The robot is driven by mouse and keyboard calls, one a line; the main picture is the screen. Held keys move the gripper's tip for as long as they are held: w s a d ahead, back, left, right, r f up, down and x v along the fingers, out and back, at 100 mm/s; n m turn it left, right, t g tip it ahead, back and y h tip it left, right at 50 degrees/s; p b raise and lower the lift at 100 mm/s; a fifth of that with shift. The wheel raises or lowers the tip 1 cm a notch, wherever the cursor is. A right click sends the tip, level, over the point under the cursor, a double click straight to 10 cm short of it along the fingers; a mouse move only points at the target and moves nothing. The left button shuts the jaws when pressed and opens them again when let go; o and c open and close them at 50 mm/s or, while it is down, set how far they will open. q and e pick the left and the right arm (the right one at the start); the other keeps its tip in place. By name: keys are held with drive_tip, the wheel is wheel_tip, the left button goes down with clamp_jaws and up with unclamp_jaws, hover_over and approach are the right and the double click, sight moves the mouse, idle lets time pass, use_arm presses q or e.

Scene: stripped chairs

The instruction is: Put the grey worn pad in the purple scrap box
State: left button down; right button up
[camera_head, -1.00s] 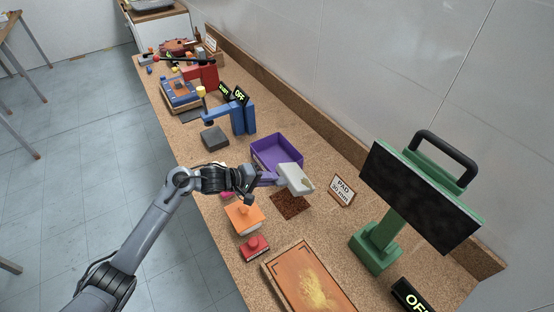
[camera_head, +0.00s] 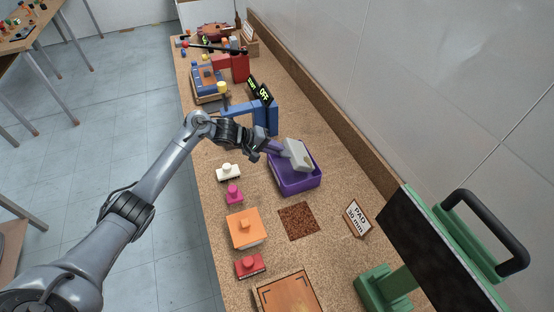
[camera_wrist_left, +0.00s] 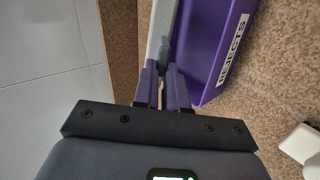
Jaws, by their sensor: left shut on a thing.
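The light grey worn pad (camera_head: 298,155) is held tilted in my left gripper (camera_head: 281,149). It shows at or just over the purple scrap box (camera_head: 302,187) in the head view; whether it touches the box is unclear. My left gripper is shut on the pad's near side. In the left wrist view, the grey pad (camera_wrist_left: 160,32) stands edge-on between the fingertips (camera_wrist_left: 167,72). The purple box (camera_wrist_left: 207,45), with a "REJECTS" label on its wall, lies right beside it. My right gripper is not in view.
A brown textured patch (camera_head: 299,221) and a "PAD 30 mm" sign (camera_head: 356,218) lie nearer. White (camera_head: 229,173), pink (camera_head: 234,195), orange (camera_head: 246,230) and red (camera_head: 250,265) pieces line the left edge. A blue fixture (camera_head: 268,115) stands behind the box, a green-framed screen (camera_head: 440,260) at right.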

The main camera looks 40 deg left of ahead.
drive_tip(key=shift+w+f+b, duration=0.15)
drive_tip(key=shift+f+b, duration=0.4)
drive_tip(key=shift+b, duration=0.05)
use_arm(q)
wheel_tip(320, 180, down, 5)
drive_tip(key=shift+w+f, duration=0.1)
drive_tip(key=c, duration=1.2)
unclamp_jaws()
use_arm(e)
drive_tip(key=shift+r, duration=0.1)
use_arm(q)
drive_tip(key=shift+a+r, duration=0.2)
drive_tip(key=shift+r, duration=0.1)
use_arm(e)
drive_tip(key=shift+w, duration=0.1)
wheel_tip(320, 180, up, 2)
drive_tip(key=p, duration=0.2)
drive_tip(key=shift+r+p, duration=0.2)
drive_tip(key=shift+p, duration=0.1)
use_arm(q)
drive_tip(key=v, duration=1.1)
drive_tip(key=shift+s, duration=0.4)
